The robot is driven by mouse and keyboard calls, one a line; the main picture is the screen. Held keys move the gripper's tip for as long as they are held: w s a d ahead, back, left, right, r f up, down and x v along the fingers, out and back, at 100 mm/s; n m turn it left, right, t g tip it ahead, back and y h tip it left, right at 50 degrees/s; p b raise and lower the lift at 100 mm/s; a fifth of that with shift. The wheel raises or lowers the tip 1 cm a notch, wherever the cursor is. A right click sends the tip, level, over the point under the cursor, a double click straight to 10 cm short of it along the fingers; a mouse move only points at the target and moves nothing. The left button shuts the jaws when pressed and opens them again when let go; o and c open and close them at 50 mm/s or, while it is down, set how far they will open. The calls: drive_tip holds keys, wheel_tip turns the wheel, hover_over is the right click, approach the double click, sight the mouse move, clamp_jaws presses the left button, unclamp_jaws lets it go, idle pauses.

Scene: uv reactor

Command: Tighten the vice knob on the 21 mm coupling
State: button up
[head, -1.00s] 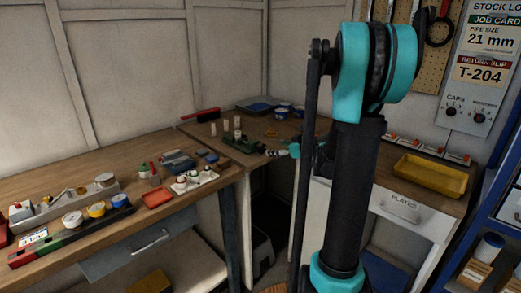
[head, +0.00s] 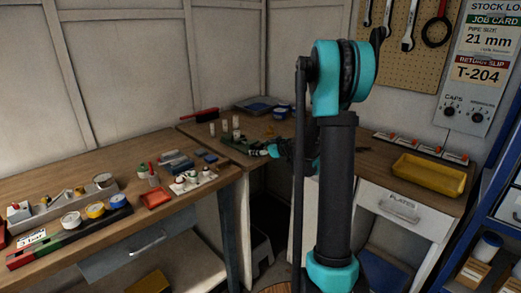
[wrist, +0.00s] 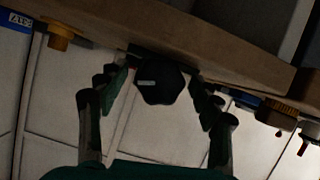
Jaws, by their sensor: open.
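The vice knob (wrist: 158,84) is a dark, faceted knob with a light mark on its face, in the middle of the wrist view. My gripper (wrist: 162,94) is open, with one finger on each side of the knob; I cannot tell whether either finger touches it. In the head view my gripper (head: 274,150) is at the near end of the green vice (head: 236,145) on the back bench, and the knob is hidden there. I cannot make out the 21 mm coupling itself.
Small upright pale pieces (head: 225,126) stand behind the vice. A blue tray (head: 257,104) lies at the back corner. A yellow tray (head: 428,174) sits on the right counter. The job card (head: 488,40) reads 21 mm. The left bench holds many small parts.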

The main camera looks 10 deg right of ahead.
drive_tip(key=c, duration=1.2)
drive_tip(key=shift+o, duration=0.2)
drive_tip(key=shift+d+m+g+y, duration=0.1)
drive_tip(key=shift+m+g+y, duration=0.25)
drive_tip(key=shift+m, duration=0.25)
drive_tip(key=shift+m+g+y, duration=0.35)
drive_tip(key=shift+m+y, duration=0.3)
drive_tip(key=shift+m, duration=0.35)
drive_tip(key=o, duration=1.2)
drive_tip(key=shift+c, duration=0.2)
drive_tip(key=v, duration=1.2)
